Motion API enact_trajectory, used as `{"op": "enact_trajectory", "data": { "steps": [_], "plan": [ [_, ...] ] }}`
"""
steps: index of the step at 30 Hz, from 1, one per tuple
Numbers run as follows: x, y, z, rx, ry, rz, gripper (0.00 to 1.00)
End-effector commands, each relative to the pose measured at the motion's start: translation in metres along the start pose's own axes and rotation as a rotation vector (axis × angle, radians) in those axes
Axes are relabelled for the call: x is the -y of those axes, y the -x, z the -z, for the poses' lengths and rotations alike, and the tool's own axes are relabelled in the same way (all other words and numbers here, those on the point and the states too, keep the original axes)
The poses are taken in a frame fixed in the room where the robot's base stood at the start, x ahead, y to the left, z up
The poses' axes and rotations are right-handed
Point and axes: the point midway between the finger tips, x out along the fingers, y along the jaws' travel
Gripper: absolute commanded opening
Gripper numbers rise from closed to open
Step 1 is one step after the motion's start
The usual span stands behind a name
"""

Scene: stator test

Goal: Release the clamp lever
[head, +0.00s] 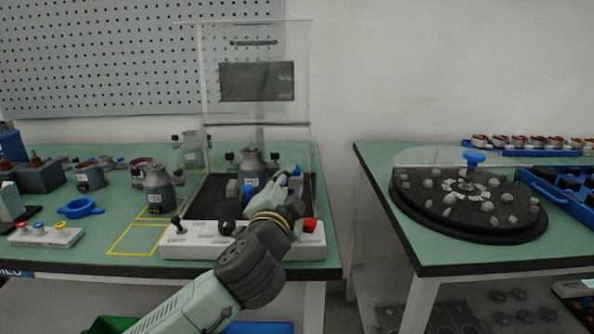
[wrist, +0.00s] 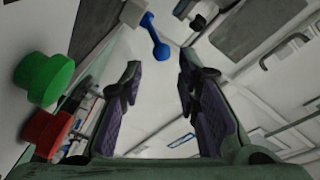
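The clamp lever (wrist: 155,38) shows in the wrist view as a small blue bar with rounded ends, joined to a pale block. It lies just ahead of my fingertips, near the gap between them, and I see no contact. My gripper (wrist: 160,65) is open, its two purple-padded fingers apart with nothing between them. In the head view my gripper (head: 273,188) is over the right part of the test station (head: 195,243). A small blue part (head: 297,170) shows beside its tip; I cannot tell if it is the lever. A grey stator housing (head: 253,158) stands behind, partly hidden.
A clear panel (head: 257,45) stands upright behind the station. A red button (wrist: 47,130) and a green button (wrist: 43,78) are left of my fingers in the wrist view. Grey housings (head: 157,186) stand left. A round black turntable (head: 470,230) is on the right table.

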Motion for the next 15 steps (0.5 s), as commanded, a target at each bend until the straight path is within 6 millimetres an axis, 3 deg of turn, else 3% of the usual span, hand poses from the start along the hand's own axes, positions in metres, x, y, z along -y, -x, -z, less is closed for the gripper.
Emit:
{"op": "enact_trajectory", "data": {
  "steps": [6,15],
  "plan": [
    [0.001,-0.043,0.002,0.0,0.0,-0.001,0.3],
    [0.001,-0.072,0.001,-0.002,0.0,0.001,0.3]
  ]
}}
